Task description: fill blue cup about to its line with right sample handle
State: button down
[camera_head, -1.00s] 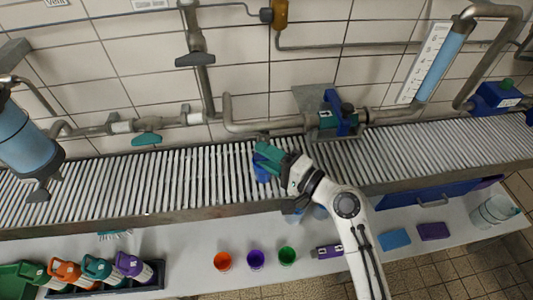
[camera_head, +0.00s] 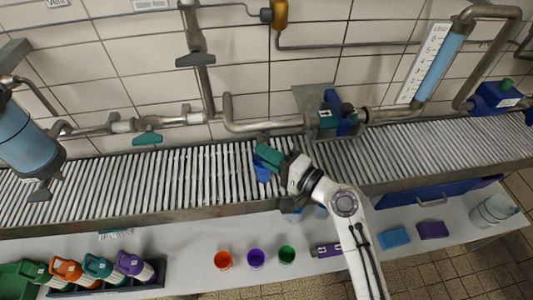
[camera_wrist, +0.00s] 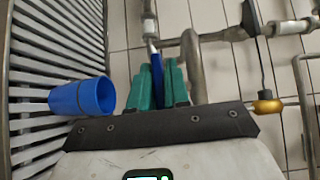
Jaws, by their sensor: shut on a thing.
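The blue cup (camera_head: 262,173) stands on the slatted conveyor, partly covered by my gripper in the head view. It also shows in the wrist view (camera_wrist: 88,97), beside my fingers and apart from them. A line is faintly visible around it; its fill level is hidden. My gripper (camera_head: 264,153), with teal fingers, is above the cup. In the wrist view my gripper (camera_wrist: 158,85) is shut on a slim blue handle (camera_wrist: 152,48) below a pipe fitting. The handle is mostly hidden between the fingers, and no stream of liquid is visible.
Grey pipes (camera_head: 250,127) run along the tiled wall behind the conveyor (camera_head: 120,185). Several jugs sit in a tray (camera_head: 105,284) at left. The conveyor left of the blue cup is clear.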

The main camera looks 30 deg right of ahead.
jog(key=shift+r+n+g+p, duration=0.3)
jog(key=shift+r+n+p, duration=0.1)
jog(key=shift+p, duration=0.75)
jog(key=shift+f+n+g+h+p, duration=0.1)
jog(key=shift+n+g+h+p, duration=0.35)
jog(key=shift+p, duration=0.7)
jog(key=shift+f+n+g+h+p, duration=0.1)
jog(key=shift+n+g+h+p, duration=0.2)
jog(key=shift+p, duration=0.55)
jog(key=shift+f, duration=0.25)
jog(key=c, duration=1.2)
grip_release()
jog(key=shift+s+d, duration=0.1)
jog(key=b+v, duration=0.1)
jog(key=v, duration=0.9)
jog(key=shift+s+r, duration=0.25)
